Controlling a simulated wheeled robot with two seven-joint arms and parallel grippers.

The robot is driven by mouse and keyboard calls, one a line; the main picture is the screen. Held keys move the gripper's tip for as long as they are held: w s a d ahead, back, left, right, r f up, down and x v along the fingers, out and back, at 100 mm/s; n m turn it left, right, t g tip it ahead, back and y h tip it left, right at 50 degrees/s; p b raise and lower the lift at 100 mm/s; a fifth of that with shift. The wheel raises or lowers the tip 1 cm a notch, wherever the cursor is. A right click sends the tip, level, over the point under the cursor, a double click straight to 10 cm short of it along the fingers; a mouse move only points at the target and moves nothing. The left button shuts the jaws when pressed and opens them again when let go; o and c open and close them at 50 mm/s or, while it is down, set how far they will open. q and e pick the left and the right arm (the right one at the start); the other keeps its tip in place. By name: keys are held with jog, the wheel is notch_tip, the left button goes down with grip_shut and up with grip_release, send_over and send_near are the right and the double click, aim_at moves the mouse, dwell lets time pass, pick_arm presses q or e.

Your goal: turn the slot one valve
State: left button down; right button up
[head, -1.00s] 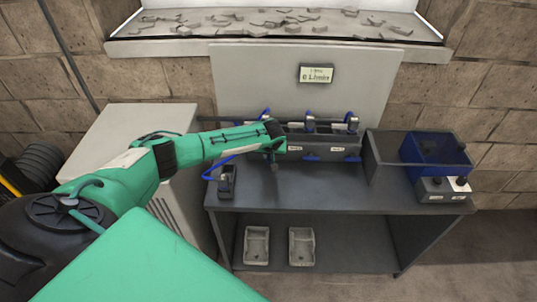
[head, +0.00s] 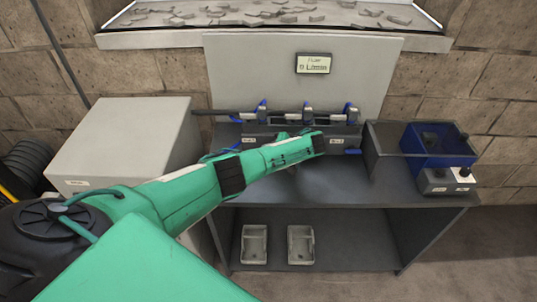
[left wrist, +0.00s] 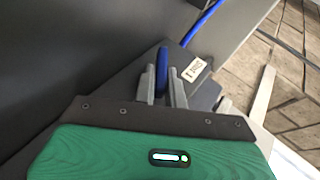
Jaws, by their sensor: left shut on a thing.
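The dark block (head: 354,143) on the bench carries several blue clips or levers (head: 348,110) and small white labels (head: 336,140). In the left wrist view my left gripper (left wrist: 162,84) is shut on a blue handle (left wrist: 161,62), which stands between its two grey fingers. A white label (left wrist: 194,69) sits on the dark block just right of the handle; I cannot read its number for sure. In the head view my left arm covers the front of the block, and the fingertips and the held handle are hidden. My right gripper is in no view.
A display (head: 313,64) on the grey back panel (head: 250,75) appears to read 0 L/min. A blue bin (head: 424,138) and a small grey control box (head: 447,181) stand at the bench's right. A pale cabinet (head: 120,135) stands left. Two grey trays (head: 301,246) lie on the lower shelf.

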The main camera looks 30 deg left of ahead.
pick_arm(q)
jog(key=y+b, duration=0.1)
jog(key=b, duration=0.1)
jog(key=f+m+g+y+b, duration=0.1)
jog(key=y+b, duration=0.1)
jog(key=b, duration=0.1)
jog(key=shift+w+d, duration=0.1)
jog(key=shift+d, duration=0.05)
jog(key=shift+r+m+g+y+b, duration=0.1)
jog(key=shift+m+g+y+b, duration=0.2)
jog(key=shift+y+b, duration=0.7)
jog(key=c, duration=1.5)
grip_release()
jog(key=shift+o, duration=0.2)
